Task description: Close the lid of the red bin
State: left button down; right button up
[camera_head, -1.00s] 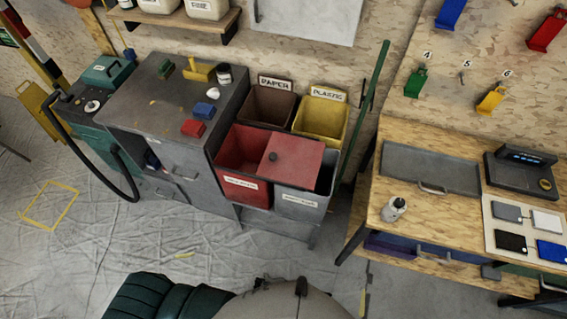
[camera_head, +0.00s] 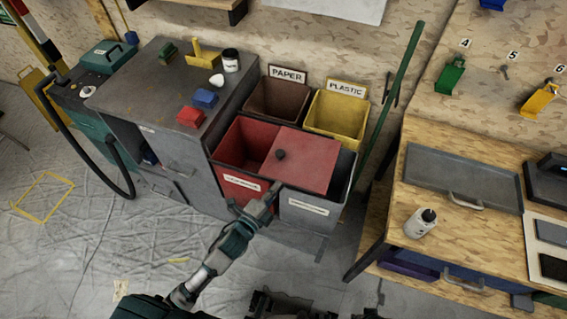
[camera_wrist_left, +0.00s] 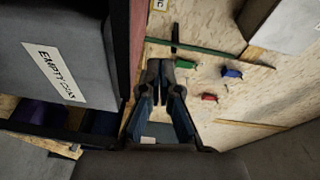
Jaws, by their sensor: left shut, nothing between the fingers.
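The red bin (camera_head: 236,147) stands in a block of four bins, at its front left. Its left half is open and I see its inside. The red lid (camera_head: 310,163) with a black knob (camera_head: 281,154) lies flat to the right, mostly over the grey bin (camera_head: 309,212). My left gripper (camera_head: 273,191) is shut and empty at the front edge of the lid, near its left corner; I cannot tell whether they touch. In the left wrist view its fingertips (camera_wrist_left: 162,64) are together, right of the labelled grey bin (camera_wrist_left: 60,55). My right gripper is not in view.
The brown paper bin (camera_head: 277,103) and yellow plastic bin (camera_head: 335,112) stand behind. A grey cabinet (camera_head: 130,88) with small items on top is to the left. A wooden workbench (camera_head: 396,208) with a tray is to the right. A green pole (camera_head: 391,108) leans between.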

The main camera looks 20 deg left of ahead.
aim_at(283, 168)
pick_arm(q)
jog(key=b+x, duration=0.1)
jog(key=x, duration=0.7)
jog(key=shift+w+d+f, duration=0.1)
jog(key=shift+w+f, duration=0.05)
jog(key=shift+w, duration=0.25)
jog(key=shift+w+a+f, duration=0.2)
jog(key=shift+w+a, duration=0.5)
jog(key=shift+a, duration=0.2)
jog(key=shift+w+a+b, duration=0.35)
jog(key=shift+w+a, duration=0.05)
jog(key=shift+a, duration=0.4)
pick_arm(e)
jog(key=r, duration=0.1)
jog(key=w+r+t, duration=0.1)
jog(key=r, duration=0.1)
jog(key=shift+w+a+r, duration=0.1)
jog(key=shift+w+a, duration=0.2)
